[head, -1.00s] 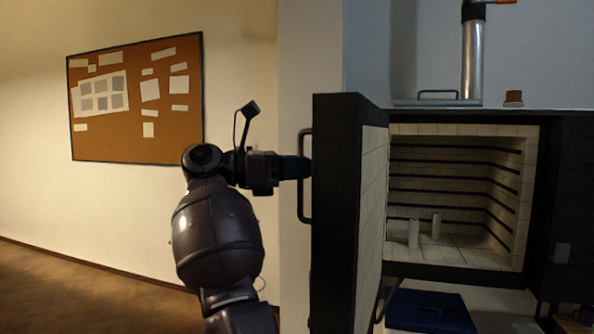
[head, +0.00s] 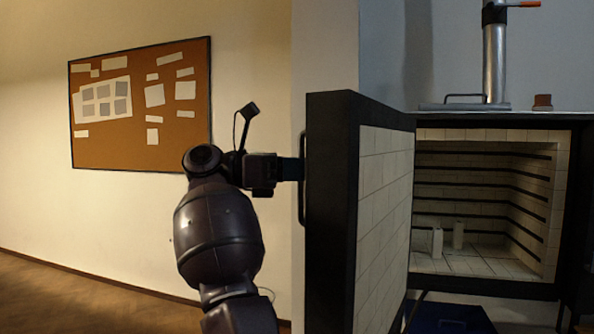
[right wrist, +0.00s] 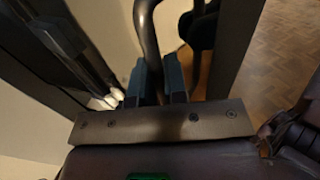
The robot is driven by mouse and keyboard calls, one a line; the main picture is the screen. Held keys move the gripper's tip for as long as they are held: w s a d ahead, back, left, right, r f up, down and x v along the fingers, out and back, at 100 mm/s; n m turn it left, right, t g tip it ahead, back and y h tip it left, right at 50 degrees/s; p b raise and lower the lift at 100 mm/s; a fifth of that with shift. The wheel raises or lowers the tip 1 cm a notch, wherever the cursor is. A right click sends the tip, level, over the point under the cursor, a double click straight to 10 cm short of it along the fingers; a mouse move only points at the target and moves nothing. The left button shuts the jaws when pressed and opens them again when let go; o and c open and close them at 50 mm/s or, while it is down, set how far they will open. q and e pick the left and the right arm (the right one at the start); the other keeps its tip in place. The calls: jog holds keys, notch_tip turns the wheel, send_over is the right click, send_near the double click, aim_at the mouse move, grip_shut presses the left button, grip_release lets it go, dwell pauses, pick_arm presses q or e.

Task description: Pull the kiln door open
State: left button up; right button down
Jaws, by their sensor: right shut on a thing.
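The kiln door (head: 383,205) stands open, its pale brick lining facing right and its dark edge toward me. Its dark bar handle (head: 302,208) is on the outer left face. My right gripper (head: 297,170) reaches it from the left. In the right wrist view, the blue fingers of my right gripper (right wrist: 160,82) are shut on the curved handle (right wrist: 147,28). The kiln (head: 487,282) shows its lit chamber with dark element rows and two small pale posts (head: 437,242) on the floor. My left gripper is in neither view.
A metal flue pipe (head: 495,62) and a small brown block (head: 542,102) are above the kiln. A dark blue lidded thing (head: 450,319) is below it. A cork board (head: 140,100) hangs on the left wall. The wooden floor (head: 90,300) at left looks clear.

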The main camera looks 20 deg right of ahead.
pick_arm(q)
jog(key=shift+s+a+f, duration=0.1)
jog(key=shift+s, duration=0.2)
pick_arm(e)
jog(key=shift+d+r, duration=0.15)
jog(key=shift+r, duration=0.05)
jog(key=c, duration=1.6)
grip_release()
jog(key=o, duration=0.4)
jog(key=shift+d+f, duration=0.15)
jog(key=shift+d, duration=0.1)
jog(key=shift+a, duration=0.2)
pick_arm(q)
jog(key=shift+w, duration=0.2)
